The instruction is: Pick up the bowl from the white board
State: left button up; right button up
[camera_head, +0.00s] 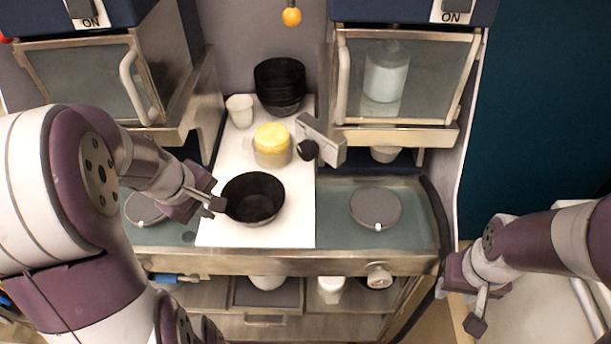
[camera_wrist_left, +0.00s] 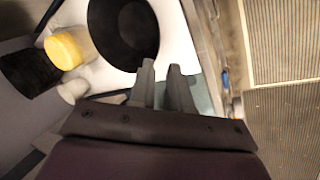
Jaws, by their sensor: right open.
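The black bowl (camera_head: 254,198) stands upright on the front part of the white board (camera_head: 215,226). My left gripper (camera_head: 214,195) is at the bowl's left side, close to its rim. In the left wrist view the bowl (camera_wrist_left: 123,35) lies just beyond the fingertips, and the left gripper (camera_wrist_left: 162,68) shows a gap between its fingers with nothing clearly held. Whether a finger touches the rim cannot be told. My right gripper (camera_head: 461,306) is open and empty, off to the right beyond the counter.
A yellow-topped jar (camera_head: 272,145), a white cup (camera_head: 240,111) and a stack of black bowls (camera_head: 280,85) stand farther back on the board. A grey dispenser (camera_head: 322,140) juts over its right edge. A round grey disc (camera_head: 376,207) lies on the right counter.

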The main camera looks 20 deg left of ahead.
aim_at(254, 204)
pick_arm(q)
jog(key=b+x, duration=0.1)
jog(key=x, duration=0.5)
jog(key=shift+s+f+b, duration=0.15)
jog(key=shift+f+b, duration=0.05)
jog(key=shift+b, duration=0.15)
jog(key=x, duration=0.3)
jog(key=d+b+x, duration=0.1)
jog(key=x, duration=0.1)
jog(key=shift+w, duration=0.35)
jog(key=shift+w+f, duration=0.15)
jog(key=shift+f, duration=0.2)
jog(key=shift+a, duration=0.1)
grip_shut()
